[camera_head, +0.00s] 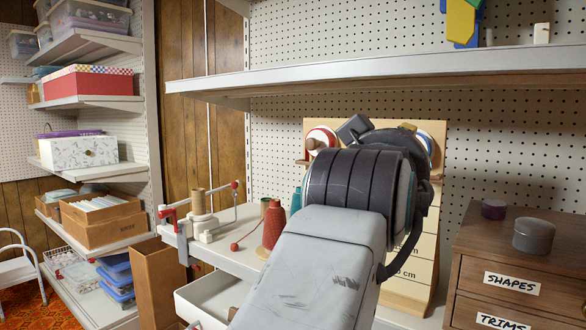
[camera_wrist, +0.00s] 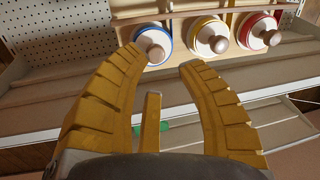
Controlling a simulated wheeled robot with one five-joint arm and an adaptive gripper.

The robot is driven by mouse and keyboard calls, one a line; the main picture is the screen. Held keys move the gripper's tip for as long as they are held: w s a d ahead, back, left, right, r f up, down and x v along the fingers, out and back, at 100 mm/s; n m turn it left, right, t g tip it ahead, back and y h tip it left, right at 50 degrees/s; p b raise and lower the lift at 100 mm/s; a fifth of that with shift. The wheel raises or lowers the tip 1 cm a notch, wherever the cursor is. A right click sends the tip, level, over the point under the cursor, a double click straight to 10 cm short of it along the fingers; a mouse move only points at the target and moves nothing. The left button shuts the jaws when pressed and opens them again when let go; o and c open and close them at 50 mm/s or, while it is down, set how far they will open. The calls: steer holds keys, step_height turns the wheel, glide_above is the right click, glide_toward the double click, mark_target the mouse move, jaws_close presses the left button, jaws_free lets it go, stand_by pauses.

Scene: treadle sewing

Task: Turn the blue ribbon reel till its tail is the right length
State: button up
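The blue ribbon reel (camera_wrist: 166,38) is at the top of the wrist view, on a wooden board, with a pale wooden knob (camera_wrist: 151,51) facing me. In the head view, only a blue and white edge of the reel (camera_head: 427,145) shows at the board's upper right. My arm hides most of the board (camera_head: 433,200). Lines and "cm" marks show on its lower part. No ribbon tail can be made out.
A yellow reel (camera_wrist: 200,44) and a red reel (camera_wrist: 250,36) sit beside the blue one in the wrist view. A shelf (camera_head: 370,75) runs above the board. A winder (camera_head: 200,220) and red thread cone (camera_head: 273,225) stand left; a drawer cabinet (camera_head: 530,262) stands right.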

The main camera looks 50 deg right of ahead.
steer(key=shift+w+d+r, duration=0.1)
steer(key=shift+w+d, duration=0.1)
steer(key=shift+d, duration=1.6)
steer(key=shift+w+d+r, duration=0.1)
steer(key=shift+w+d, duration=0.05)
steer(key=shift+d, duration=1.6)
jaws_close()
